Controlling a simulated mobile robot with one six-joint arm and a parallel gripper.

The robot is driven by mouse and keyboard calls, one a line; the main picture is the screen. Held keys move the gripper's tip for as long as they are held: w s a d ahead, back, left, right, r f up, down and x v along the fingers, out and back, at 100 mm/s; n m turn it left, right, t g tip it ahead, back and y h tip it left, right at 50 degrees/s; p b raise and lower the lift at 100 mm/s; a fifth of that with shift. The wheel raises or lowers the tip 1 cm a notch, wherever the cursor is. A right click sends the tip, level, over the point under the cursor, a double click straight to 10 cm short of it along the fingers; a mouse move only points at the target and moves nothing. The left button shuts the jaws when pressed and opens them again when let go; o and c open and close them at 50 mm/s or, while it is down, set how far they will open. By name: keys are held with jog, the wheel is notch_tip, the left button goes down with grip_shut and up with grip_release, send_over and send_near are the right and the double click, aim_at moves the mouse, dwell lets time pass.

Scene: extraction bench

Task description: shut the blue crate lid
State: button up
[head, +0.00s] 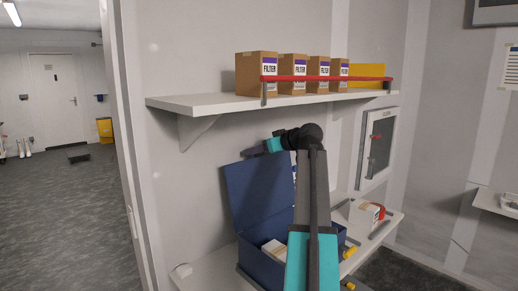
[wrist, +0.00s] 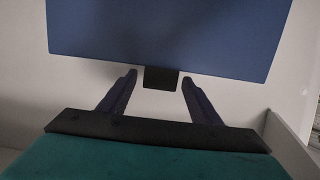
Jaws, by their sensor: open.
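The blue crate lid (head: 258,192) stands raised, roughly upright, at the back of the blue crate (head: 256,262) on the bench in the head view. The crate is open, with pale boxes inside it; my arm hides its right part. My gripper (head: 250,151) is above the lid's top edge. In the wrist view the lid (wrist: 168,35) fills the upper part, and a small black tab (wrist: 160,78) sticks out from its edge. My open gripper (wrist: 159,82) has one finger on each side of this tab. I cannot tell whether the fingers touch the lid.
A white shelf (head: 210,103) with several filter boxes (head: 264,73) and a red rail (head: 320,78) is above my gripper. A wall cabinet (head: 376,148) is to the right. Small items, including a red-and-white box (head: 368,213), lie on the bench (head: 205,272) right of the crate.

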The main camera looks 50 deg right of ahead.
jog(key=shift+w+f, duration=0.15)
jog(key=shift+w, duration=0.15)
jog(key=shift+c, duration=0.2)
grip_shut()
jog(key=shift+s+a, duration=0.1)
jog(key=shift+s, duration=0.05)
